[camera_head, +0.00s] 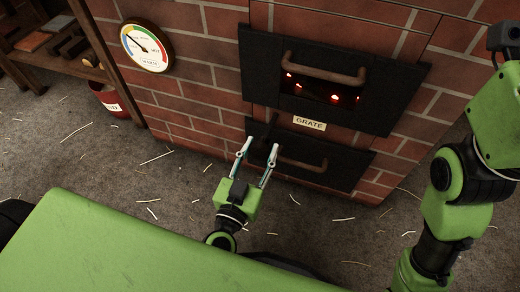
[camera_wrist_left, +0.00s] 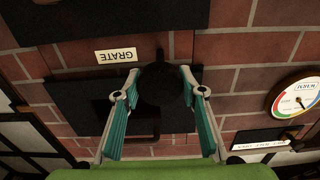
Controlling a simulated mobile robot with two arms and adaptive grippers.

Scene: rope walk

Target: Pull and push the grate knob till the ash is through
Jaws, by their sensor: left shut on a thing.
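The black grate knob (camera_head: 268,138) sticks out of the brick furnace below the GRATE label (camera_head: 309,123). My left gripper (camera_head: 257,160) is at the knob, with its two fingers on either side. In the left wrist view the round dark knob (camera_wrist_left: 161,86) sits between the fingertips, and the gripper is shut on it. Red embers (camera_head: 333,97) glow in the upper door's opening. I cannot make out any ash. My right arm (camera_head: 455,185) stands at the right; its gripper is out of view.
The upper black door (camera_head: 395,88) has a brown handle; the lower black door (camera_head: 345,166) with its own handle is close to my left gripper. A round gauge (camera_head: 146,47) is on the bricks. A red bucket (camera_head: 110,101) and a shelf (camera_head: 42,58) stand left. Straw litters the floor.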

